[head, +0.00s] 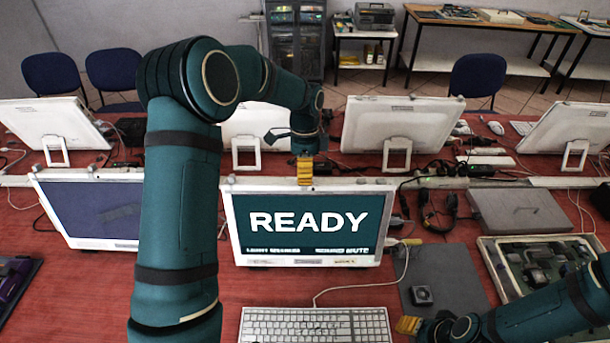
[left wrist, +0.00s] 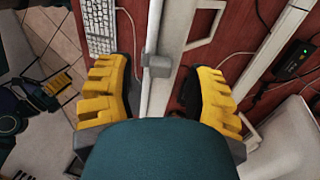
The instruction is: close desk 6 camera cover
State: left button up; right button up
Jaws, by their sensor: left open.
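The desk monitor (head: 305,256) in front of me shows "READY" in white on a dark screen. My left gripper (head: 305,172) is above the middle of its top edge, pointing down. In the left wrist view the yellow fingers of this gripper (left wrist: 160,80) are spread apart. A small grey block, which looks like the camera cover (left wrist: 157,66), sits on the monitor's top edge (left wrist: 153,28) between them, with a gap on each side. In the head view the gripper hides most of this spot. My right gripper (head: 409,325) is low at the right; its opening is unclear.
A white keyboard (head: 315,325) lies before the monitor. A grey mat (head: 445,270) with a small dark box (head: 421,295) and a tray of electronics (head: 490,260) are to the right. Another monitor (head: 88,212) stands at the left. Cables (head: 430,205) tangle right of the monitor.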

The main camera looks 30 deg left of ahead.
pick_arm(q)
jog(key=shift+s+f, duration=0.1)
jog(key=shift+f, duration=0.5)
jog(key=shift+d, duration=0.1)
grip_shut()
